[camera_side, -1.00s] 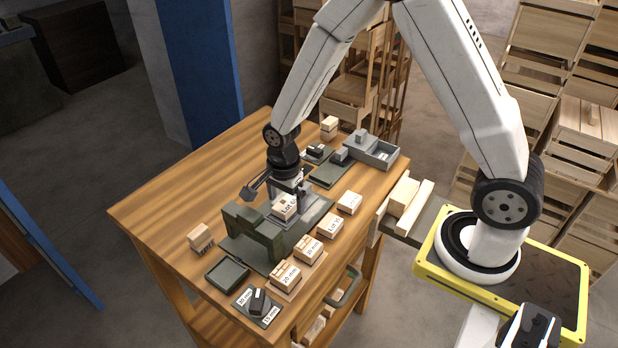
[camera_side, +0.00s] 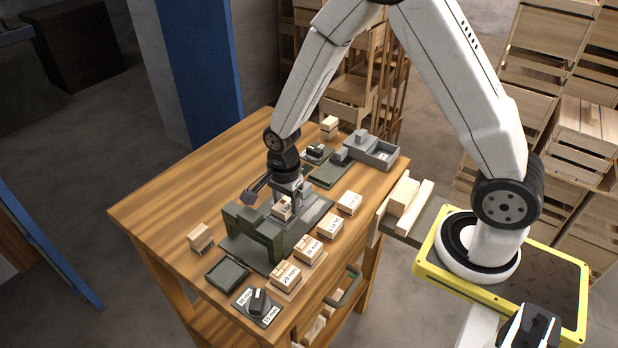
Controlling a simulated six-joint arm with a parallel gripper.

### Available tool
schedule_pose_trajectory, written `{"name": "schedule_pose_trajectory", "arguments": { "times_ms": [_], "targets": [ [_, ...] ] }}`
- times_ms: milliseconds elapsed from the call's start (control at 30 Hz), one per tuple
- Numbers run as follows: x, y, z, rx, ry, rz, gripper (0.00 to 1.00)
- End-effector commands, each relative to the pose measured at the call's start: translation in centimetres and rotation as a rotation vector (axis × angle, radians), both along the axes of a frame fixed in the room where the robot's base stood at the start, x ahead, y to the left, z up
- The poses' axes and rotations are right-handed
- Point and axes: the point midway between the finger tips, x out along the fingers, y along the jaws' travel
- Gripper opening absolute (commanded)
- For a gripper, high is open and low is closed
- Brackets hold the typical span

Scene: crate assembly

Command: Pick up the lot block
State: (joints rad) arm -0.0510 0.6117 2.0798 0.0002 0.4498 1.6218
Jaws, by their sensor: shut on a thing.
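The lot block (camera_side: 281,210) is a small pale wooden block with a printed label on its front. It sits at the green-grey fixture (camera_side: 263,240) on the workbench. My gripper (camera_side: 287,202) points down over the block and is shut on it. The fingers partly cover the block and its label. I cannot tell whether the block touches the fixture's base.
Labelled wooden blocks (camera_side: 330,226) stand in a row along the bench's right edge. A loose block (camera_side: 201,237) stands left of the fixture. A shallow green tray (camera_side: 227,273) lies in front, and a grey box (camera_side: 383,153) stands behind. The bench's left part is clear.

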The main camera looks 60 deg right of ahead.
Motion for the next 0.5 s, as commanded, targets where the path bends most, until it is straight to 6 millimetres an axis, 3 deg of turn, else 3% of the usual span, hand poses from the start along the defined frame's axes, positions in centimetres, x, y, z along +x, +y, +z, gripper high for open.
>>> {"name": "schedule_pose_trajectory", "arguments": {
  "times_ms": [500],
  "targets": [
    [0.06,0.00,0.90,0.000,-0.002,0.000,0.01]
  ]
}}
